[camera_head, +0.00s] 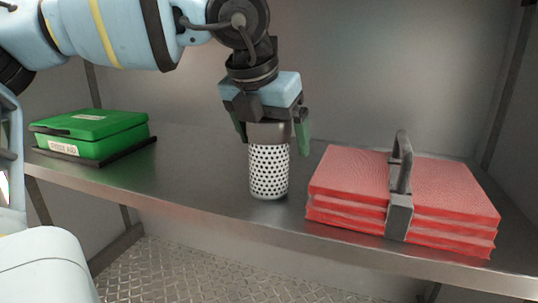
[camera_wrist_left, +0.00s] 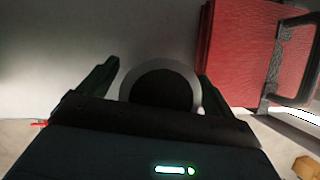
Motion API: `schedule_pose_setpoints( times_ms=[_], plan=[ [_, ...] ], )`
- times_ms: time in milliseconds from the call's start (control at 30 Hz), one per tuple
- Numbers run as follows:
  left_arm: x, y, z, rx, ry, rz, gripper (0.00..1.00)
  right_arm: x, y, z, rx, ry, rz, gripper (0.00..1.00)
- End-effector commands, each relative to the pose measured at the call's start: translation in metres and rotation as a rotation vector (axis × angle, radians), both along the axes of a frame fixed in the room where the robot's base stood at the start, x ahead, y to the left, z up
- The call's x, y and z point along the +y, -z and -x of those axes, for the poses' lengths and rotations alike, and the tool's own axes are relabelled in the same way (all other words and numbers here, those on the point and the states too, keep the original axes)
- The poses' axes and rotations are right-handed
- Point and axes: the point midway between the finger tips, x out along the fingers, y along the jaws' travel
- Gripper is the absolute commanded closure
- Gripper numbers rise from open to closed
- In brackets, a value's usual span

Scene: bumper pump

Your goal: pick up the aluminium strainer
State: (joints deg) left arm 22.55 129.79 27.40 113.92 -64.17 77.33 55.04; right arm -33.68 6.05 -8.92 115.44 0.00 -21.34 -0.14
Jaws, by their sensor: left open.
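The aluminium strainer (camera_head: 269,172) is a white-looking perforated cylinder with a dark top. It stands upright on the metal shelf near its front edge. My left gripper (camera_head: 271,138) points down over it with green-tipped fingers on either side of its upper part. In the left wrist view the strainer's round rim and dark opening (camera_wrist_left: 160,88) show between the open fingers of the left gripper (camera_wrist_left: 154,80). I cannot tell whether a finger touches it; the right finger appears closer to the rim. My right gripper is not in view.
The metal shelf (camera_head: 190,190) has a front edge just before the strainer. A strapped stack of red mats (camera_head: 345,180) lies close on the right, also in the left wrist view (camera_wrist_left: 240,50). A green first aid box (camera_head: 90,133) sits at the left. Bare shelf lies between box and strainer.

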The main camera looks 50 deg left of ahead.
Motion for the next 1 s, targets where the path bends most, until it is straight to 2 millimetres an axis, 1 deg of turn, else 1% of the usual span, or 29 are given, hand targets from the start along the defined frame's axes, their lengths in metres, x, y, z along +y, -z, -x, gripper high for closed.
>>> schedule_pose_setpoints(
  times_ms=[100, 600, 633, 867, 1000],
  plan=[
    [0.0001, -0.0001, 0.0002, 0.000, 0.000, 0.000, 0.11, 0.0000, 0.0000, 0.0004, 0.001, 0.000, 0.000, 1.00],
    [0.0000, -0.0004, 0.0004, 0.001, 0.000, 0.000, 0.77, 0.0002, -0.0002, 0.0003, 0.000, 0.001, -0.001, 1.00],
    [-0.0001, -0.0016, 0.0001, -0.003, -0.001, 0.000, 0.78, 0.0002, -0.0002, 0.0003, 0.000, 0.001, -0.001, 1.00],
    [-0.0001, -0.0024, 0.0000, -0.003, -0.001, 0.000, 0.79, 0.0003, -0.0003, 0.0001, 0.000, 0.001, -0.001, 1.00],
    [0.0001, -0.0095, -0.0002, -0.004, -0.002, -0.001, 0.79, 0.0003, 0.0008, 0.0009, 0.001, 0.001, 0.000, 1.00]
  ],
)
